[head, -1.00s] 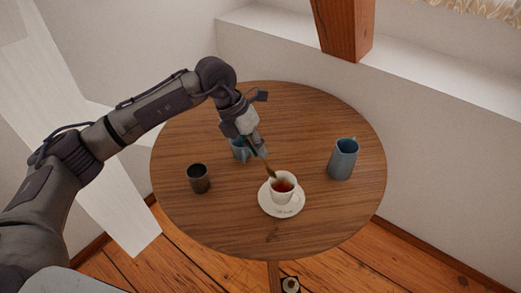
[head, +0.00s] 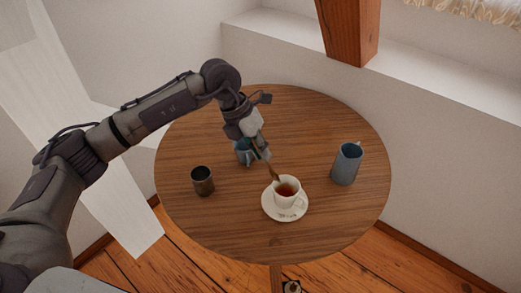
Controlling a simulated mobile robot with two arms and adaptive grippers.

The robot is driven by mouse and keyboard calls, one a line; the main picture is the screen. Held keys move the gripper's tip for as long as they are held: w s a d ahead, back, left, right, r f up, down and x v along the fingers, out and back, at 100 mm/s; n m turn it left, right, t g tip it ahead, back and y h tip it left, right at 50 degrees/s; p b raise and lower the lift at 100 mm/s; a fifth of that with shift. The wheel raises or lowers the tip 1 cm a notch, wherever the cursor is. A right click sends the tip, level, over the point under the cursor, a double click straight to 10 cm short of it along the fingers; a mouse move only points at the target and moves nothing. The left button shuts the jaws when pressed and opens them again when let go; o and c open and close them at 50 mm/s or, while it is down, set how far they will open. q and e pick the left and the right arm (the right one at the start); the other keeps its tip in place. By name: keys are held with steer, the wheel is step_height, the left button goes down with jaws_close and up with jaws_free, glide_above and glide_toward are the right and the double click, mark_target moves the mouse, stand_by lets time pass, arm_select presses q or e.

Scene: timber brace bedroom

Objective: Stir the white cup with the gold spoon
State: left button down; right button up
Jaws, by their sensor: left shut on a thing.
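The white cup (head: 288,200) holds a reddish-brown liquid and stands upright on a white saucer (head: 273,213) near the front middle of the round table. My left gripper (head: 260,148) is above and behind the cup, a little to its left. It is shut on the spoon (head: 271,170), which slants down to the right. The spoon's lower end is at the cup's back left rim; I cannot tell whether its tip is in the liquid. The spoon's upper part is hidden by the gripper. My right gripper is not in view.
A dark cup (head: 203,182) stands on the wooden table (head: 320,130) at the left. A blue mug (head: 243,152) is partly hidden behind my left gripper. A blue pitcher (head: 346,165) stands at the right. A timber post (head: 350,30) rises behind the table.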

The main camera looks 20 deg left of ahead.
arm_select(q)
steer(key=shift+r+p, duration=1.35)
steer(key=shift+r, duration=1.1)
